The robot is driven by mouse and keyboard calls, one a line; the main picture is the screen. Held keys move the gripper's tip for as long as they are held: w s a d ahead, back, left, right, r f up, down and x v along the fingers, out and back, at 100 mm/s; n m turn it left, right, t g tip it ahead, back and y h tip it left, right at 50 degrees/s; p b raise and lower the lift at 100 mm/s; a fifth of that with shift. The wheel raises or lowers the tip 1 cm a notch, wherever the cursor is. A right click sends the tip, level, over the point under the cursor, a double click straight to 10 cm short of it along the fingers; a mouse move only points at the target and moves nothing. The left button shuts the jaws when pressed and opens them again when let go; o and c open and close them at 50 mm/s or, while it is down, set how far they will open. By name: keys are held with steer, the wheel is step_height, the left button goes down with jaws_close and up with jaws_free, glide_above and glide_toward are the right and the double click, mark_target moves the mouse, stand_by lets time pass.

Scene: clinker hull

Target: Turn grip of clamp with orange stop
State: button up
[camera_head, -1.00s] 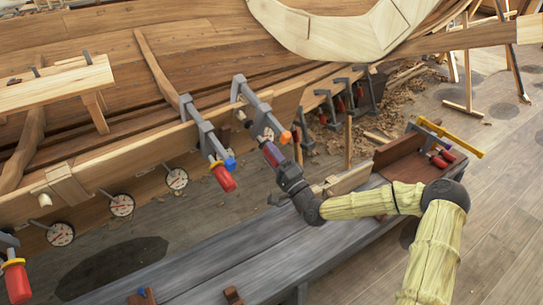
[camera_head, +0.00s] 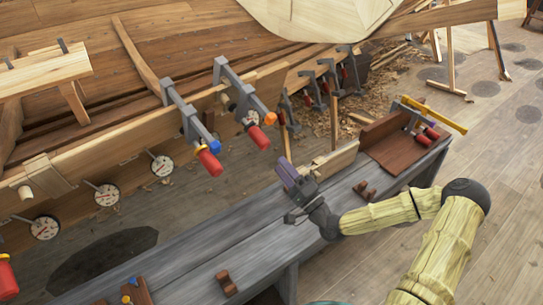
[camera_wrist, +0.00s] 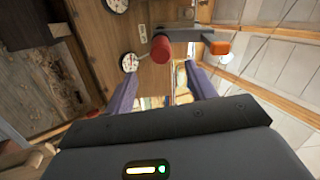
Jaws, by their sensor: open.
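The clamp with the orange stop (camera_head: 270,118) hangs on the hull's plank edge, right of a like clamp. Its grey bar slopes down to the right, and its red grip (camera_head: 259,138) hangs below the stop. In the wrist view the red grip (camera_wrist: 161,48) lies beyond the gap between my fingers, with the orange stop (camera_wrist: 220,47) to its right. My gripper (camera_head: 285,172) is open and empty, below and right of the grip and apart from it. Its purple fingers (camera_wrist: 162,88) stand either side in the wrist view.
The clamp with a blue stop (camera_head: 214,146) and red grip hangs close on the left. Round dials (camera_head: 162,166) line the plank below. A grey bench (camera_head: 215,265) runs under my gripper, with a wooden box (camera_head: 385,140) at its far end. Several clamps hang behind.

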steer(key=v, duration=0.5)
steer(key=shift+d, duration=0.1)
stand_by(1.0)
step_height(320, 180, up, 6)
steer(key=s+n+g+h+p, duration=0.2)
steer(key=n+p, duration=0.9)
steer(key=n, duration=0.6)
steer(key=shift+s+d+r+g+h, duration=0.25)
steer(key=shift+d+h, duration=0.25)
steer(key=shift+h, duration=0.4)
